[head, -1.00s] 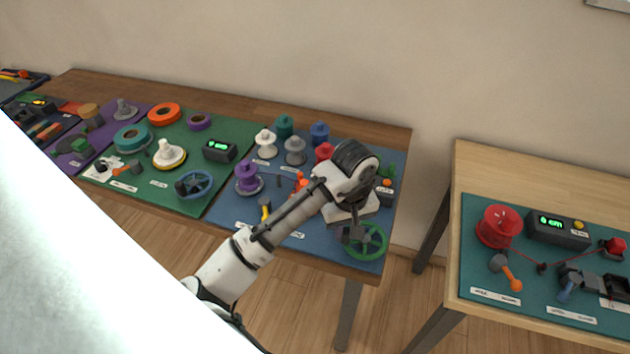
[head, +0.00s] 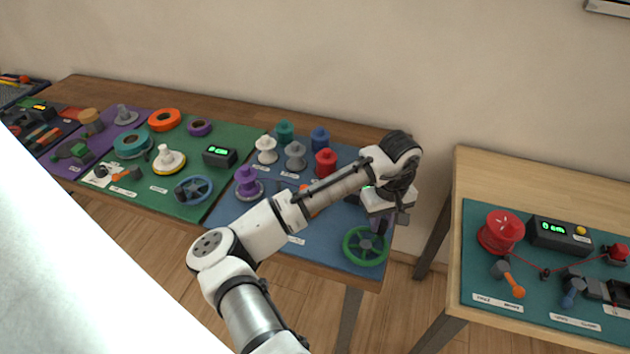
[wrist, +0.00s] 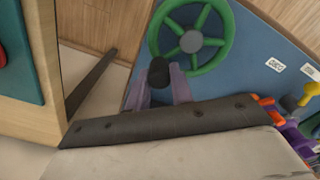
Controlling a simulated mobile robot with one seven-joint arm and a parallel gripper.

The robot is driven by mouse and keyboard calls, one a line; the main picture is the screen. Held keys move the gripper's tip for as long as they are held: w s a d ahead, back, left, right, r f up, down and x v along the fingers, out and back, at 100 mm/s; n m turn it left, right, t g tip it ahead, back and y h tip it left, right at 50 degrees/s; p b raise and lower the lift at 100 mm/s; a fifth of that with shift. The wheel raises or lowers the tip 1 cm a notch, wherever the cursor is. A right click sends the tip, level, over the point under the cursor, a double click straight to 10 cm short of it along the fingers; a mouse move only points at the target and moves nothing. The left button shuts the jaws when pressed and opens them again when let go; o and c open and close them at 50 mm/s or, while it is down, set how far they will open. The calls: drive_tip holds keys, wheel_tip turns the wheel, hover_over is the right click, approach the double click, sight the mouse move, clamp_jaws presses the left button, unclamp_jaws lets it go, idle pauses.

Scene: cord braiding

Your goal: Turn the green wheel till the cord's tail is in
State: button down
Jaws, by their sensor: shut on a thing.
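The green wheel (head: 347,251) stands at the front right corner of the blue mat; its spokes and hub show in the wrist view (wrist: 191,41). My gripper (head: 381,226) is at the wheel's upper right rim in the head view. In the wrist view my gripper's two fingers (wrist: 161,88) are shut on the wheel's dark knob (wrist: 158,72) at the rim. I cannot make out the tail of this wheel's cord; my arm and wrist hide part of the mat behind the wheel.
Several spools, among them a red one (head: 326,162) and a purple one (head: 248,182), stand on the blue mat (head: 232,209). A gap separates this table from the light wooden table (head: 490,170) at right, with its red spool (head: 500,232) and display box (head: 560,236).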

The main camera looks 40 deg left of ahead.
sight(361, 263)
drive_tip(key=s+d+p, duration=0.1)
drive_tip(key=s+d, duration=0.2)
drive_tip(key=s, duration=0.1)
drive_tip(key=shift+s+d, duration=0.15)
drive_tip(key=shift+d, duration=0.25)
drive_tip(key=s, duration=0.1)
drive_tip(key=s+a, duration=0.1)
drive_tip(key=s, duration=0.1)
drive_tip(key=s+a, duration=0.1)
drive_tip(key=shift+s+a+p, duration=0.1)
drive_tip(key=shift+s+p, duration=0.2)
drive_tip(key=shift+p, duration=0.1)
drive_tip(key=shift+s+a+f, duration=0.1)
drive_tip(key=shift+s+a, duration=0.15)
drive_tip(key=shift+a, duration=0.4)
